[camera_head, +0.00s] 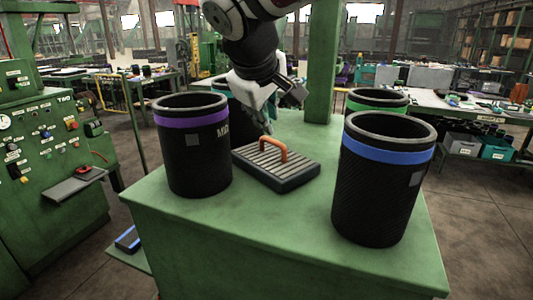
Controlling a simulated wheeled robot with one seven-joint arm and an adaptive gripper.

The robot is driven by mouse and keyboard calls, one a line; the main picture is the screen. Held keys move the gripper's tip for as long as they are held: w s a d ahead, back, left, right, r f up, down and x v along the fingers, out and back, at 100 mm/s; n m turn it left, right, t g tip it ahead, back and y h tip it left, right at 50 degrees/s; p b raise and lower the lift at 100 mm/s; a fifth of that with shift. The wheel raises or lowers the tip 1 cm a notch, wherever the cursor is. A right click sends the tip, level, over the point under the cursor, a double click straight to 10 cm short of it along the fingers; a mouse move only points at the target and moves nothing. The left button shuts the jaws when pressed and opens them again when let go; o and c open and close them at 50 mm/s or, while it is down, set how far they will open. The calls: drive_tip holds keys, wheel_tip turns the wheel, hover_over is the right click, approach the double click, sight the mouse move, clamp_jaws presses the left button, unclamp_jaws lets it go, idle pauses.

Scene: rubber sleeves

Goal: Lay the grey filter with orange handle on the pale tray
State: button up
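The grey filter (282,178) is a flat, ribbed block with a dark lower edge. It lies on the green bench top between the black sleeves. I cannot make out a pale tray in this view.
A purple-banded black sleeve (193,150) stands left of the filter, and a blue-banded one (376,190) stands right. A green-banded sleeve (378,98) and another, partly hidden, stand behind. A green post (322,60) rises behind my gripper. The bench's front (270,245) is clear.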

sight(272, 140)
drive_tip(key=x, duration=0.7)
drive_tip(key=shift+w+f, duration=0.1)
drive_tip(key=shift+p+x, duration=0.4)
drive_tip(key=shift+x, duration=2.2)
drive_tip(key=shift+w+a, duration=0.15)
drive_tip(key=shift+w, duration=0.05)
clamp_jaws()
